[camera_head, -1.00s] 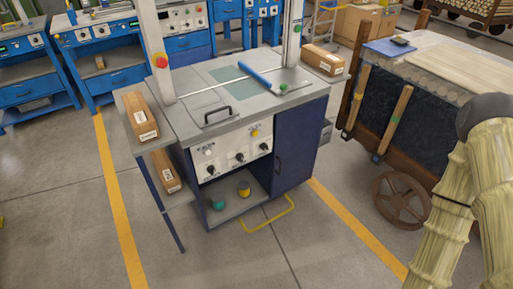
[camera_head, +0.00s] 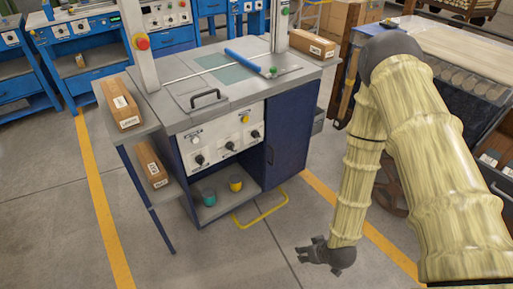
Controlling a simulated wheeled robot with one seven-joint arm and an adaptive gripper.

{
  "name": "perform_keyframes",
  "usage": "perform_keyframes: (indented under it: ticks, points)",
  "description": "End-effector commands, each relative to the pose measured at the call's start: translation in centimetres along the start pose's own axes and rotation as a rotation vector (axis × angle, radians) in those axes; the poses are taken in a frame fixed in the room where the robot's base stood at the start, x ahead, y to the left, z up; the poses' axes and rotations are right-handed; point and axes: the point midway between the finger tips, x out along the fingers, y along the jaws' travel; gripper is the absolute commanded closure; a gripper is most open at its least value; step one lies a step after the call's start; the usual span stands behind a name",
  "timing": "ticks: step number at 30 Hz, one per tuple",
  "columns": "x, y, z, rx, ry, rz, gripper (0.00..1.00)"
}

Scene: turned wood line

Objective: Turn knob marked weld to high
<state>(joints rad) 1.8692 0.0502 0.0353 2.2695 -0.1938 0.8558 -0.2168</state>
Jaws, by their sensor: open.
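The machine's white control panel (camera_head: 222,146) is on the front of a grey-topped blue cabinet. It has three black knobs in a slanting row: a left knob (camera_head: 199,160), a middle knob (camera_head: 229,146) and a right knob (camera_head: 255,134). Above them are a white button (camera_head: 196,140) and a yellow button (camera_head: 244,119). The lettering is too small to read, so I cannot tell which knob is marked weld. My gripper (camera_head: 303,251) is open and empty, low over the floor, right of and below the panel, touching none of the knobs.
A yellow bar handle (camera_head: 262,211) sticks out at the cabinet's foot. A shelf holds a teal cup (camera_head: 208,197) and a yellow cup (camera_head: 236,184). Boxes lie on the side shelves (camera_head: 121,103). A loaded cart (camera_head: 480,120) stands at right. The floor before the cabinet is clear.

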Motion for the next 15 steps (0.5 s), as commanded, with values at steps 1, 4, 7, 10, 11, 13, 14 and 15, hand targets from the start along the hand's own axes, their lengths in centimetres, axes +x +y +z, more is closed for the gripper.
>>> perform_keyframes:
  ticks: [1,4,7,10,11,13,14,15]
  points:
    - [2.5,0.4,-1.6,-0.041,0.057,-0.002,0.47]
    - [5.0,0.8,-5.8,-0.13,0.169,-0.008,0.47]
    - [7.0,1.1,-10.2,-0.219,0.281,-0.006,0.47]
    - [8.5,1.4,-14.4,-0.311,0.393,0.002,0.47]
    - [8.9,1.5,-15.7,-0.337,0.426,0.006,0.47]
    - [9.6,1.6,-18.6,-0.4,0.504,0.016,0.47]
    - [9.8,1.6,-19.8,-0.428,0.537,0.021,0.47]
    - [10.1,1.6,-21.4,-0.463,0.581,0.029,0.47]
